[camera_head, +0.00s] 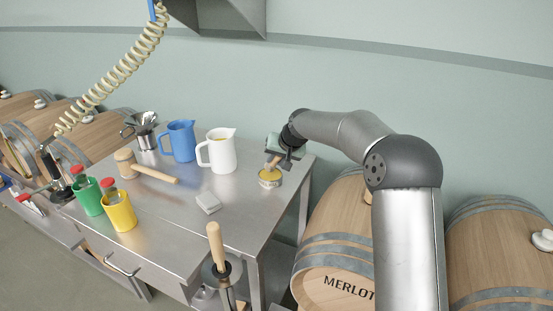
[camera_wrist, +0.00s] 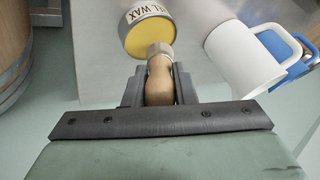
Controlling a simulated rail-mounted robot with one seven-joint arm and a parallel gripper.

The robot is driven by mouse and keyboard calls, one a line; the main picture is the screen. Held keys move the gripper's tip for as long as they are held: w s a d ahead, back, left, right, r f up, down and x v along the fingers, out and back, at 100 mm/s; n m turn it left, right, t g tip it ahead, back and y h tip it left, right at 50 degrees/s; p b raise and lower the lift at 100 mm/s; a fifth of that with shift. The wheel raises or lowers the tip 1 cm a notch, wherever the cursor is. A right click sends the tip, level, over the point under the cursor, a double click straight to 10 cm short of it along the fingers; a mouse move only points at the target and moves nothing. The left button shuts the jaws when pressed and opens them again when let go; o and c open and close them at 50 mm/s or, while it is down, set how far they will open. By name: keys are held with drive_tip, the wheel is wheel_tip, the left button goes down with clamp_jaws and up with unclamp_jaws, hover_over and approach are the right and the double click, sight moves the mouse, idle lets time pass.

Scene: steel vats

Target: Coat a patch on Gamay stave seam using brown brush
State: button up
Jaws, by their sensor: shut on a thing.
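My gripper (camera_head: 280,157) is shut on the brown wooden handle of a brush (camera_wrist: 159,80), over the far right part of the steel table. The brush also shows in the head view (camera_head: 272,163), slanting down to an open tin of yellow wax (camera_head: 270,183). In the wrist view the tin (camera_wrist: 144,35) is labelled "…EL WAX", and the brush's pale collar overlaps its near rim. The bristles are hidden, and I cannot tell whether they touch the wax. No barrel marked Gamay is readable; a barrel marked MERLOT (camera_head: 335,283) stands right of the table.
On the steel table (camera_head: 175,215) stand a white jug (camera_head: 222,155), a blue jug (camera_head: 180,141), a mallet (camera_head: 150,172), a grey block (camera_head: 208,202), a green cup (camera_head: 89,197) and a yellow cup (camera_head: 119,212). More barrels (camera_head: 100,135) lie at left. A coiled hose (camera_head: 125,68) hangs above.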

drive_tip(key=shift+f+b, duration=0.55)
drive_tip(key=shift+f, duration=0.25)
idle(1.4)
drive_tip(key=shift+r+p, duration=2.2)
drive_tip(key=shift+r, duration=1.35)
